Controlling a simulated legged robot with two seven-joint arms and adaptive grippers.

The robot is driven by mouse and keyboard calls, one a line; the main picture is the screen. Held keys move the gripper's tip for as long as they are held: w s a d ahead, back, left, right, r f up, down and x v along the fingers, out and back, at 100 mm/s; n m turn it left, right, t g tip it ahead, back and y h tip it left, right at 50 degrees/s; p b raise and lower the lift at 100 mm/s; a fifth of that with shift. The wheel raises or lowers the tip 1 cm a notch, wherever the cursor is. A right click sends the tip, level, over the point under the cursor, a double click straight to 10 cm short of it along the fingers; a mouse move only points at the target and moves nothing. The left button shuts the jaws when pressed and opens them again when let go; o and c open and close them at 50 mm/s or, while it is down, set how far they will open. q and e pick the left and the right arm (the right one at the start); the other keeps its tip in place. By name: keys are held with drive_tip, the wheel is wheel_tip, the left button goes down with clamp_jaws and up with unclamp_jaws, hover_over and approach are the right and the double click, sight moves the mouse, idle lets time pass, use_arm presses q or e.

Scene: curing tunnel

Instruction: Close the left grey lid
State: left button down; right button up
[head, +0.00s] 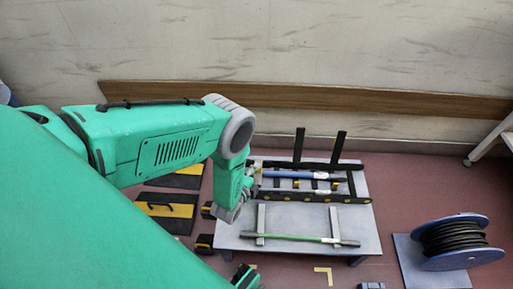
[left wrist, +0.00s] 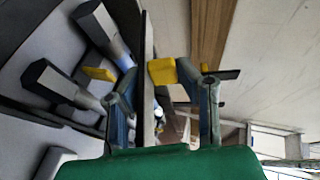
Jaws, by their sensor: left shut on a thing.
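My left gripper (head: 249,188) is at the left edge of a low grey table, partly hidden behind my wrist. In the left wrist view its two grey-blue fingers (left wrist: 163,95) stand on either side of a thin grey panel (left wrist: 148,75), seen edge-on. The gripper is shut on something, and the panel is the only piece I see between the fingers. No part in the head view shows clearly as a grey lid, and I cannot tell whether the panel is it.
The grey table (head: 290,246) bears a black rack (head: 315,197), a blue rod (head: 297,175) and a green rod (head: 300,239) on grey supports. Black-and-yellow pieces (head: 180,210) lie on the floor at left. A cable reel (head: 455,240) stands at right.

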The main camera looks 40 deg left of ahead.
use_arm(q)
drive_tip(key=shift+s+d+f+b, duration=0.25)
drive_tip(key=shift+d+f, duration=0.05)
drive_tip(key=shift+f, duration=0.15)
drive_tip(key=shift+s+d+f+b, duration=0.2)
drive_tip(key=shift+d+f+b, duration=0.05)
drive_tip(key=shift+f, duration=0.3)
drive_tip(key=c, duration=1.3)
unclamp_jaws()
drive_tip(key=shift+f, duration=0.1)
drive_tip(key=shift+w+a, duration=0.1)
drive_tip(key=shift+a, duration=0.05)
